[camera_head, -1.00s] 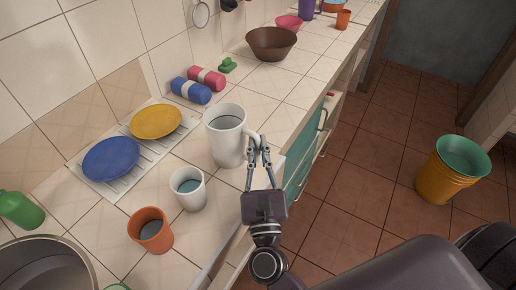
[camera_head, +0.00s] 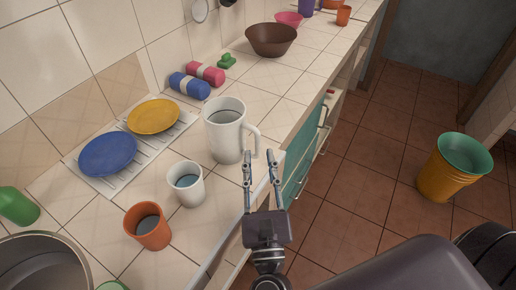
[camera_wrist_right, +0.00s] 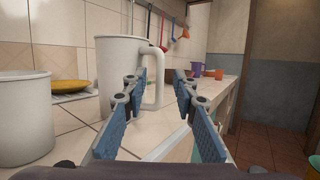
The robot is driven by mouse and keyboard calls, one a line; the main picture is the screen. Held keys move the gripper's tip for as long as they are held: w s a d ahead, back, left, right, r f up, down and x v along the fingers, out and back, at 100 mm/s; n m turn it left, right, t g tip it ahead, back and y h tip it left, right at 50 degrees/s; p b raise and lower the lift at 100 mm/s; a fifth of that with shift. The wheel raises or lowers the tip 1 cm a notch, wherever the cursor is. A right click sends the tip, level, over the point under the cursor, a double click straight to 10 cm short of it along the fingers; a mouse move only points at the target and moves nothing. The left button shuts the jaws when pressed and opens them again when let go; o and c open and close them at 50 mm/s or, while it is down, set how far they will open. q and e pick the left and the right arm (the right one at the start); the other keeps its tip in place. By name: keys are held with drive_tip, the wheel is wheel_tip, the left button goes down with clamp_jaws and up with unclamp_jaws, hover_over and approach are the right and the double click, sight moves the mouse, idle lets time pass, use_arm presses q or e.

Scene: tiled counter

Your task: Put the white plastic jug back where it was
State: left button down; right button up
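The white plastic jug (camera_head: 226,138) stands upright on the tiled counter, its handle pointing right, toward the counter's front edge. Dark liquid or shadow shows inside it. In the right wrist view the jug (camera_wrist_right: 118,72) stands just ahead and to the left. My right gripper (camera_head: 259,154) is open and empty beside the handle; a small gap seems to show between its fingers and the handle. In the right wrist view the open fingers (camera_wrist_right: 158,75) show, with the handle close to the left finger. My left gripper is not in view.
A white cup (camera_head: 187,190) and an orange cup (camera_head: 147,236) stand nearer on the counter. A blue plate (camera_head: 108,154) and yellow plate (camera_head: 153,115) lie on a rack at the left. A brown bowl (camera_head: 271,41) sits farther back. Counter between jug and bowl is clear.

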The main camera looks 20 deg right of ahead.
drive_tip(key=b+v, duration=0.1)
drive_tip(key=v, duration=0.5)
drive_tip(key=shift+s+b, duration=0.3)
drive_tip(key=shift+b, duration=0.05)
